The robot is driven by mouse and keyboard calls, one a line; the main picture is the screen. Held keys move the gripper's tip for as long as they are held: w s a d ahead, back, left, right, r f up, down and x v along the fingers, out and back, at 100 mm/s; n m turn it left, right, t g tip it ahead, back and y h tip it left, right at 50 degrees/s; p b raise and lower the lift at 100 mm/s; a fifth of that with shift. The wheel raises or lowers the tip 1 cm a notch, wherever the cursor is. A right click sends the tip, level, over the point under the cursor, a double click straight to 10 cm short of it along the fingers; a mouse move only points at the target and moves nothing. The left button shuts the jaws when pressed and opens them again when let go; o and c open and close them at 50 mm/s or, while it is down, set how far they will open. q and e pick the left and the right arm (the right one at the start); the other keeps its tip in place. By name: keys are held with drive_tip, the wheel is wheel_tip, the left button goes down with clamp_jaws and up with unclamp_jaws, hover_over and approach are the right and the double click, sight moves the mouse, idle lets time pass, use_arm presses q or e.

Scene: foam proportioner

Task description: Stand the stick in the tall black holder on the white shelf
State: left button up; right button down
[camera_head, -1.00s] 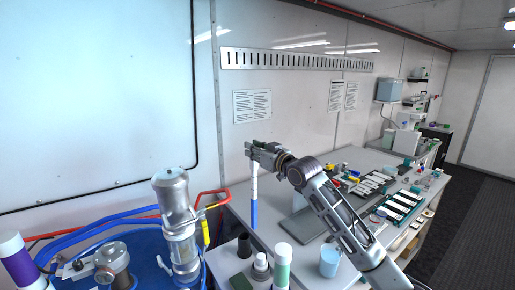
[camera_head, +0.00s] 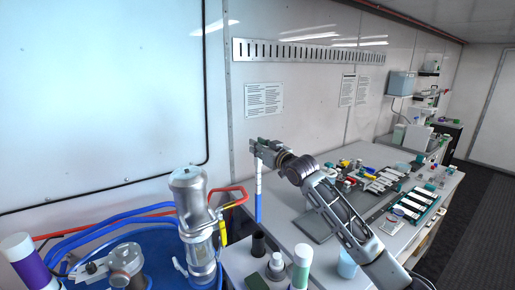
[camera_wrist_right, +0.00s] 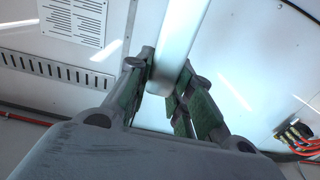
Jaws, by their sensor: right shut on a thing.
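My right gripper (camera_head: 259,147) is shut on the upper end of the stick (camera_head: 258,190), which hangs upright, white above and blue at its lower end. In the right wrist view the white stick (camera_wrist_right: 180,40) sits between the green-padded fingers (camera_wrist_right: 165,80). The tall black holder (camera_head: 258,245) stands on the white shelf (camera_head: 237,262). In the head view the stick's lower end is just above the holder's top; whether they are apart in depth I cannot tell. My left gripper is not in view.
A white-capped bottle (camera_head: 276,268) and a green-and-white tube (camera_head: 301,266) stand close to the holder. A metal cylinder (camera_head: 195,220) with a red handle and blue hoses is at left. A light-blue cup (camera_head: 347,264) and a cluttered bench (camera_head: 310,225) are at right.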

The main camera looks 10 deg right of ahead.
drive_tip(key=shift+s+d+r, duration=0.1)
drive_tip(key=shift+s, duration=0.05)
drive_tip(key=shift+f, duration=0.2)
idle(0.3)
drive_tip(key=shift+f, duration=0.9)
drive_tip(key=b, duration=0.4)
hover_over(259, 180)
drive_tip(key=shift+w+f, duration=0.15)
drive_tip(key=shift+f, duration=0.9)
drive_tip(key=shift+w+f, duration=0.1)
drive_tip(key=shift+f, duration=0.95)
drive_tip(key=shift+f+b, duration=1.45)
drive_tip(key=shift+f, duration=2.35)
